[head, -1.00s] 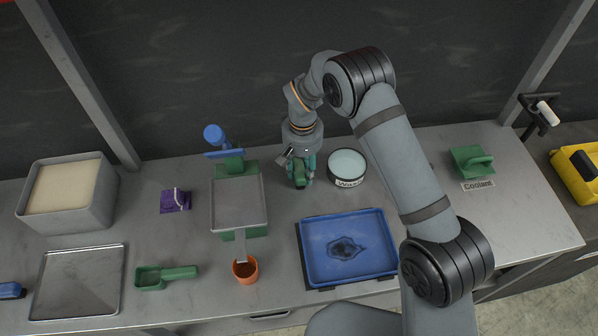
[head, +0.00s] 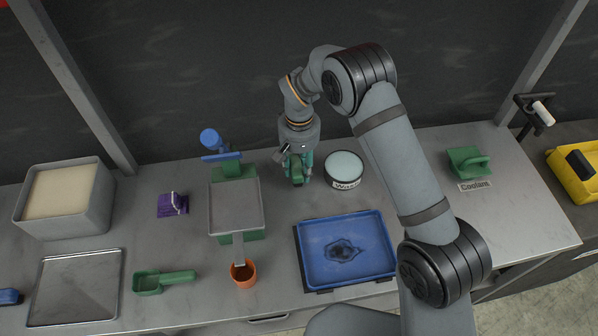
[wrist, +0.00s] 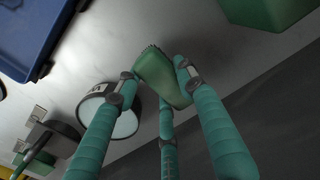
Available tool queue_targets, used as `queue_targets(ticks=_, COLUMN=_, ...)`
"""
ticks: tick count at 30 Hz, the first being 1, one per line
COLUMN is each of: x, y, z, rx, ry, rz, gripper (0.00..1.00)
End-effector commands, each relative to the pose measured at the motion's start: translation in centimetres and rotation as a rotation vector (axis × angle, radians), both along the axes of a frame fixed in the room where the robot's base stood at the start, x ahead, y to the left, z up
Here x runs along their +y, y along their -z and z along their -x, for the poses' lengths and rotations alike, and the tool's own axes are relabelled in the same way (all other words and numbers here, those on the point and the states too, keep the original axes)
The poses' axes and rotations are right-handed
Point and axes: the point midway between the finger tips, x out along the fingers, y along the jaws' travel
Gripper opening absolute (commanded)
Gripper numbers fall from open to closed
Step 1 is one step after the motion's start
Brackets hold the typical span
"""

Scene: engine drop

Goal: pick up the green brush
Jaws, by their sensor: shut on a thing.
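My gripper (head: 299,167) has three teal fingers and is over the back middle of the bench, left of the round wash dish. It is shut on the green brush (wrist: 158,76), with fingertips on both sides of the brush body in the wrist view. Dark bristles show at the brush's far edge there. In the head view the brush (head: 296,172) is partly hidden by the fingers, and I cannot tell its exact height over the bench.
The wash dish (head: 344,168) stands close on the right. A blue tray (head: 375,270) lies in front. A green stand with a grey plate (head: 236,205) is to the left. An orange cup (head: 243,274) and green scoop (head: 165,279) are nearer. A green handled block (head: 467,160) stands right.

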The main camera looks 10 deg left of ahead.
Motion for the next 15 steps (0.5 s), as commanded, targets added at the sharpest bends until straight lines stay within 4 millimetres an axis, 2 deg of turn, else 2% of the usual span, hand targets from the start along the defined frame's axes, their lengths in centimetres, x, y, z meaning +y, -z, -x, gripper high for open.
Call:
queue_targets(ticks=3, x=-0.1, y=-2.1, z=-0.1, rx=-0.005, ry=0.002, rz=-0.004, gripper=0.11)
queue_targets(ticks=9, x=-5.0, y=-4.6, z=0.7, rx=-0.003, ry=0.003, rz=-0.001, gripper=0.11)
queue_targets(ticks=15, x=-8.9, y=-7.2, z=1.3, rx=-0.001, ry=0.004, rz=-0.002, gripper=0.11)
